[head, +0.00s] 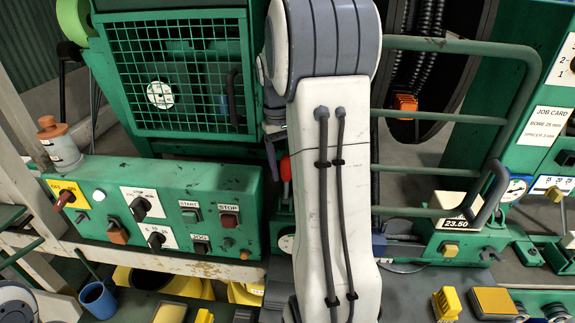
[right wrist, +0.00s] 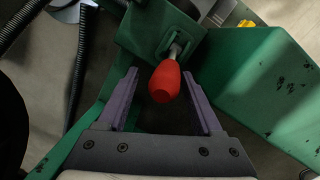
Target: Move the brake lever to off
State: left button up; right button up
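The brake lever shows in the right wrist view as a red knob (right wrist: 165,82) on a short metal stem. The stem comes out of a slot in a green housing (right wrist: 150,35). In the head view a small part of the red knob (head: 286,168) shows just left of my white arm. My right gripper (right wrist: 160,74) is open, with its purple fingers on either side of the knob and gaps on both sides. In the head view my arm hides most of the right gripper. My left gripper is not in view. I see no on or off marking by the lever.
A green control panel (head: 215,180) with switches and a STOP button stands left of the lever. A green mesh guard (head: 180,75) is above it. A green rail gate (head: 450,120) stands to the right. In the right wrist view a green box (right wrist: 265,90) is close right of the fingers.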

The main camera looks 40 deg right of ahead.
notch_tip(320, 180, up, 10)
jog(key=w+b, duration=0.1)
jog(key=shift+w+a+r+b, duration=0.15)
jog(key=shift+w+r+b, duration=0.05)
jog(key=shift+w+b, duration=0.1)
jog(key=shift+c, duration=0.9)
jog(key=a, duration=0.1)
jog(key=n+b, duration=0.1)
jog(key=a+n, duration=0.1)
jog(key=shift+w+a+r+h+b, duration=0.3)
jog(key=shift+a+r+h+b, duration=0.05)
jog(key=shift+h, duration=0.05)
grip_shut()
jog(key=a+r+n+h+b, duration=0.25)
jog(key=a+r+n, duration=0.2)
jog(key=a, duration=0.35)
jog(key=s+d+f+p, duration=0.1)
jog(key=s+d+f, duration=0.1)
jog(key=d+f, duration=0.5)
jog(key=shift+f+n, duration=0.45)
jog(key=shift+f, duration=1.3)
